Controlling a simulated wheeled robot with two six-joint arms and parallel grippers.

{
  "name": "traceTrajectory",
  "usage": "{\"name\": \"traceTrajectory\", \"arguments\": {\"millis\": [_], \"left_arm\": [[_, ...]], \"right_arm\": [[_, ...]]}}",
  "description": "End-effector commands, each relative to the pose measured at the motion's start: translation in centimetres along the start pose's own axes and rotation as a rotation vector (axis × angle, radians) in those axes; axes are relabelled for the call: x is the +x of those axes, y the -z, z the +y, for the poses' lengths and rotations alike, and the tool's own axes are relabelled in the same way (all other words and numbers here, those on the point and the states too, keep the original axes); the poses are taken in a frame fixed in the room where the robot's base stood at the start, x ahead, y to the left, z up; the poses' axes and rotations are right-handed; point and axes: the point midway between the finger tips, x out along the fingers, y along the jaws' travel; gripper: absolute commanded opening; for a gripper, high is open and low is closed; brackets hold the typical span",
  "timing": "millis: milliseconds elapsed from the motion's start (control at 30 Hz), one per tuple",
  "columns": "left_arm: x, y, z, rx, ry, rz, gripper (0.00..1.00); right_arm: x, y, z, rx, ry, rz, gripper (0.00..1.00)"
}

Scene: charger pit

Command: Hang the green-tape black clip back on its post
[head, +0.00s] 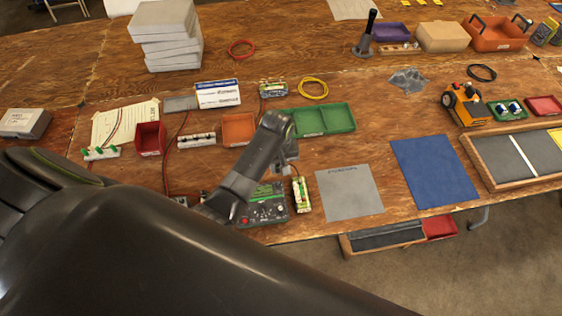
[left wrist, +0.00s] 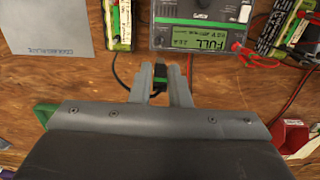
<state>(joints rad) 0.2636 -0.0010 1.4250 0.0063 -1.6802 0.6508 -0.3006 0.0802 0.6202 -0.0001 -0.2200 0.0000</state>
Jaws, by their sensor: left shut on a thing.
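My left gripper (left wrist: 160,88) is shut on the black clip (left wrist: 159,76), which shows a band of green tape between the fingers in the left wrist view. A black lead curves beside the fingers. In the head view the left gripper (head: 287,153) is above the table, behind the charger (head: 264,207), and the clip cannot be made out there. The charger also shows in the left wrist view (left wrist: 200,38), its screen reading FULL. Battery packs lie on both sides of it. I cannot make out the post. My right gripper is not in view.
A battery pack (head: 301,194) lies right of the charger, with a grey mat (head: 348,194) beyond it. A green tray (head: 325,120) and an orange tray (head: 238,129) stand behind. Red leads (left wrist: 291,92) cross the wood. My left arm hides the table's front left.

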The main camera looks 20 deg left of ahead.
Motion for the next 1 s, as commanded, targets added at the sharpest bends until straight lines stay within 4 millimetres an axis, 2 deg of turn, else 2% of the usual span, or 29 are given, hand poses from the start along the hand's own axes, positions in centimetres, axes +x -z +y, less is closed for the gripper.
{"name": "traceTrajectory", "arguments": {"millis": [433,1000], "left_arm": [[0.5,0.0,0.0,0.0,0.0,-0.001,0.03],[3.9,0.0,0.0,0.0,0.0,-0.001,0.03]], "right_arm": [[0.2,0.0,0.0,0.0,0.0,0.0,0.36],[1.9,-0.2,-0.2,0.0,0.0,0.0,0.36]]}}
